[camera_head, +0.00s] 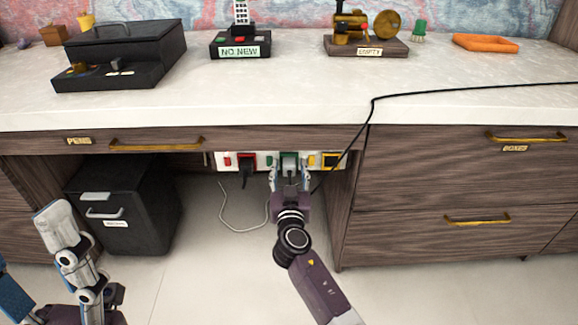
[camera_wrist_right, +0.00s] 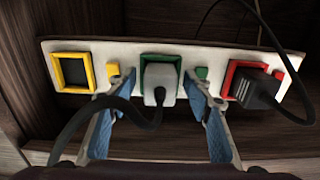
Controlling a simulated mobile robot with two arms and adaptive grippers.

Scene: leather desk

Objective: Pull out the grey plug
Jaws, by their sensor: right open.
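The grey plug (camera_wrist_right: 160,82) sits in the green-framed socket (camera_wrist_right: 144,62) at the middle of the white power strip (camera_wrist_right: 213,58). The green socket also shows in the head view (camera_head: 289,158). My right gripper (camera_head: 290,177) is open in front of it; in the wrist view its two fingers (camera_wrist_right: 158,92) stand on either side of the plug. I cannot tell whether they touch it. The plug's dark cable bends left across one finger in the wrist view.
A black plug (camera_head: 247,172) sits in the red socket; it also shows in the wrist view (camera_wrist_right: 258,90). The yellow socket (camera_wrist_right: 73,72) is empty. The strip is under the desk edge, between a black cabinet (camera_head: 140,200) and the drawers (camera_head: 450,190). A black cable (camera_head: 450,92) crosses the desktop.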

